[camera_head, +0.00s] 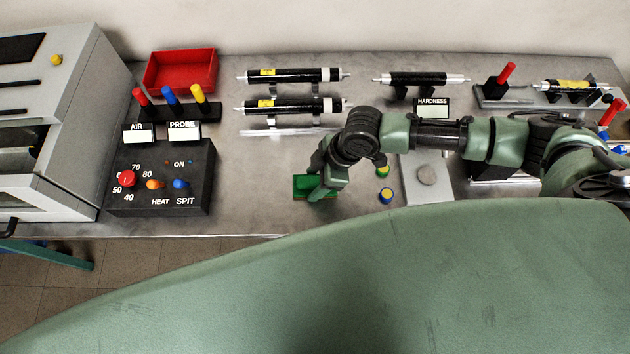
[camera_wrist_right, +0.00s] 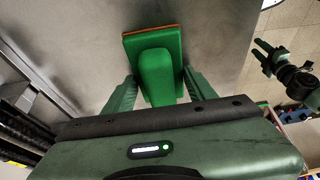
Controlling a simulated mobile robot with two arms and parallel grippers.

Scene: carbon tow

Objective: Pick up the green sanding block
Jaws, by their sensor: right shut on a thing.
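The green sanding block (camera_head: 302,185) is at the front middle of the grey bench, with my right gripper (camera_head: 322,188) on it. In the right wrist view the block (camera_wrist_right: 154,50) has a flat base with an orange edge and a raised green grip. My right gripper's two fingers (camera_wrist_right: 160,88) stand on either side of that grip and are shut on it. I cannot tell whether the base touches the bench. My left gripper (camera_wrist_right: 264,58) shows only in the right wrist view, open and empty above the tiled floor.
A black control box (camera_head: 160,176) with knobs stands to the left, near a red tray (camera_head: 180,70). Black rollers (camera_head: 290,75) lie on stands behind. Small yellow-topped buttons (camera_head: 386,195) and a grey plate (camera_head: 427,178) are right of the block. The bench's front edge is close.

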